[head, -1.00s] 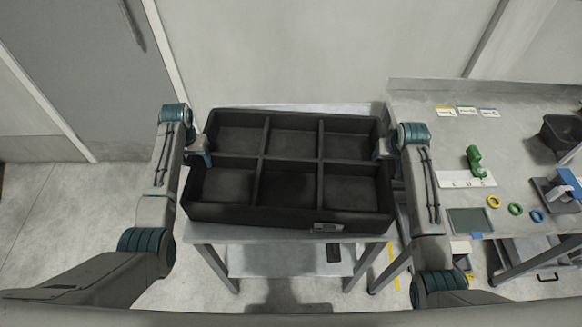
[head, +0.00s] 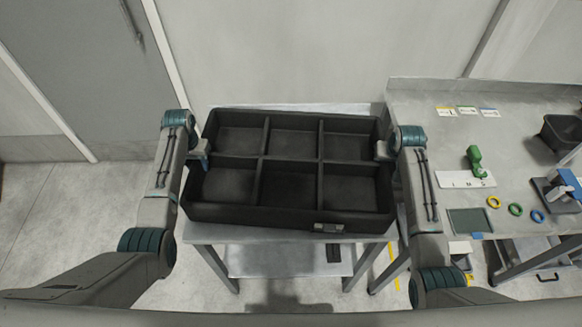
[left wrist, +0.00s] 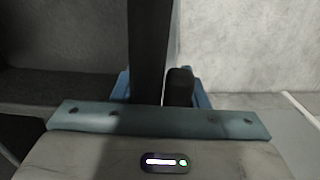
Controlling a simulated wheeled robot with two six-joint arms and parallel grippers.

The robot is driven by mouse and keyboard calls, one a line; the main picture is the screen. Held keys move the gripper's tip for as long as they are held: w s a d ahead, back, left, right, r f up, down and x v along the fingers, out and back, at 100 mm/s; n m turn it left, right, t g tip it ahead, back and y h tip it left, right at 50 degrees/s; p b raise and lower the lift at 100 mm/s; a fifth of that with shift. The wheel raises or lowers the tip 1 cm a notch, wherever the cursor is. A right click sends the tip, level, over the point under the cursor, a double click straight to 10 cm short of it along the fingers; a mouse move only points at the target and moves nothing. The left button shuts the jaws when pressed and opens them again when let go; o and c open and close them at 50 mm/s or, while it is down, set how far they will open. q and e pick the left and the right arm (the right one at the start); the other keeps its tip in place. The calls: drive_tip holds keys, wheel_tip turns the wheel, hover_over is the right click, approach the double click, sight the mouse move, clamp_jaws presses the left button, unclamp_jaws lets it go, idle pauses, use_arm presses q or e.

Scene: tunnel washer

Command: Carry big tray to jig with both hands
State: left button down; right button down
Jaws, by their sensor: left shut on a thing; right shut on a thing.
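The big black tray (head: 290,217) with six empty compartments is over the small grey table (head: 260,233) in the head view. I cannot tell whether it touches the tabletop. My left gripper (head: 203,161) is shut on the tray's left side wall. In the left wrist view, the fingers (left wrist: 163,88) stand either side of the dark wall (left wrist: 150,45). I cannot make out the jig with certainty.
A grey workbench (head: 440,93) stands at the right, with a green object (head: 474,160), several coloured rings (head: 515,209), a blue-and-grey device (head: 558,190) and a black bin (head: 562,132). A wall is close behind the tray. Floor is free at the left.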

use_arm(q)
drive_tip(key=shift+r, duration=0.1)
use_arm(e)
drive_tip(key=shift+r, duration=0.1)
